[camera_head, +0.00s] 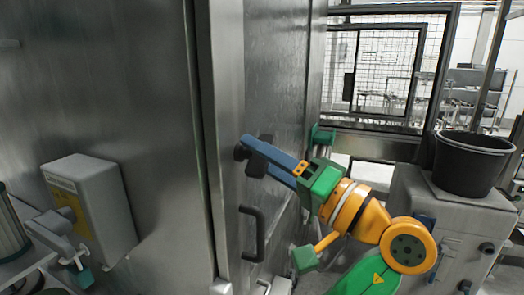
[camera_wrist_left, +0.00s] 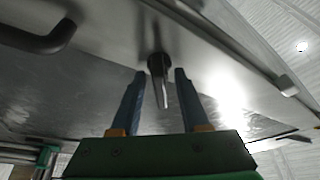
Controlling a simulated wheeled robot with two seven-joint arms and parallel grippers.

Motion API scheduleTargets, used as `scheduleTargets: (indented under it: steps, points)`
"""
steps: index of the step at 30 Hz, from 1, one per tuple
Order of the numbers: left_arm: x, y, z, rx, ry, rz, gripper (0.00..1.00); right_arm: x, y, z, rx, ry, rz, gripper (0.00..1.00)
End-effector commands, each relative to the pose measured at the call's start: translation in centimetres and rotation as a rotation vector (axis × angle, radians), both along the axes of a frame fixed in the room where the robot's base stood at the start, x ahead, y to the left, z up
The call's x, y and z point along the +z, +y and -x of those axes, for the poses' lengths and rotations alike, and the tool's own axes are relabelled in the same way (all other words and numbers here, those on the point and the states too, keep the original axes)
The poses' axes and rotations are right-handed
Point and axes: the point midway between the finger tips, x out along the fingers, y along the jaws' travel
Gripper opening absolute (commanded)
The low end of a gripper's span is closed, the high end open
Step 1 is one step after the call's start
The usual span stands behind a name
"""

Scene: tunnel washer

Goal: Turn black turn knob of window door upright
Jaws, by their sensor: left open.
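The black turn knob (camera_head: 240,152) sits on the steel window door (camera_head: 262,90) and is partly covered by my left gripper's fingers in the head view. In the left wrist view the knob (camera_wrist_left: 158,66) has a round black base and a lever pointing down the picture, tilted slightly. My left gripper (camera_head: 257,154) has blue fingers and a green body. It is open, with its fingers (camera_wrist_left: 158,74) on either side of the lever; gaps show on both sides in the wrist view. My right gripper is not in view.
A black bar handle (camera_head: 259,235) sticks out of the door below the knob; it also shows in the left wrist view (camera_wrist_left: 40,40). A grey box (camera_head: 90,205) is on the steel wall at left. A black bucket (camera_head: 470,165) stands on a grey cabinet at right.

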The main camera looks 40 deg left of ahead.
Motion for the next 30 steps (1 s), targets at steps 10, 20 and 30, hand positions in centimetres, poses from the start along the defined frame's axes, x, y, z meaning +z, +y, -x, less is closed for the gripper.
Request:
scheduleTargets:
  steps: [10,20,30]
  points:
    - [0.0,0.0,0.0,-0.001,0.000,0.000,0.00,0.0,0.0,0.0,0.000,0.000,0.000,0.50]
    - [-0.4,0.0,0.0,0.001,-0.063,-0.016,0.00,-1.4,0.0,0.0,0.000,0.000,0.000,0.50]
    - [-0.6,0.0,0.0,0.001,-0.324,-0.082,0.00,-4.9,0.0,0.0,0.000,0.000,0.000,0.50]
